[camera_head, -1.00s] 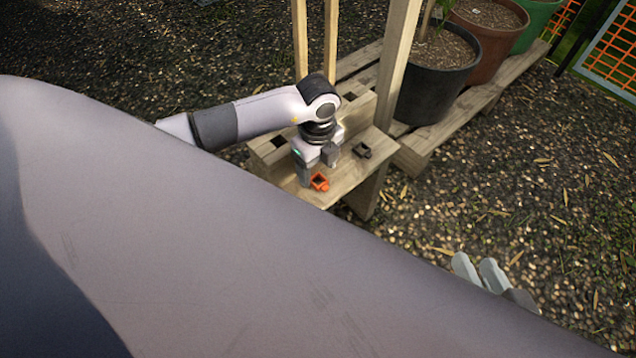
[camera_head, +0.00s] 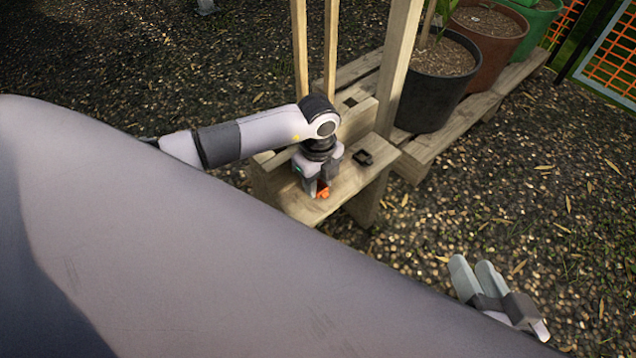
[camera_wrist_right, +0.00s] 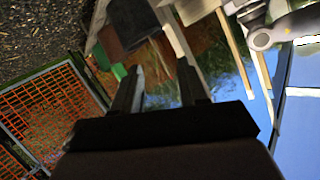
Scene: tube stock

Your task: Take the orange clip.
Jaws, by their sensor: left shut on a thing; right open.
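The orange clip (camera_head: 323,192) is on the small wooden shelf (camera_head: 352,185) in the head view, partly hidden by the fingers around it. My left gripper (camera_head: 319,188) points down at the shelf and is shut on the orange clip. I cannot tell whether the clip still touches the wood. A black clip (camera_head: 364,156) lies on the same shelf, to the right and behind my left gripper. My right gripper (camera_head: 475,275) is open and empty, out over the gravel at the lower right. Its fingers also show in the right wrist view (camera_wrist_right: 165,85).
Wooden posts (camera_head: 396,70) rise behind the shelf. A black pot (camera_head: 437,85), a brown pot and a green pot stand on a pallet (camera_head: 425,143) at the back right. An orange mesh panel (camera_head: 612,60) stands at the far right. Open gravel lies at the right.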

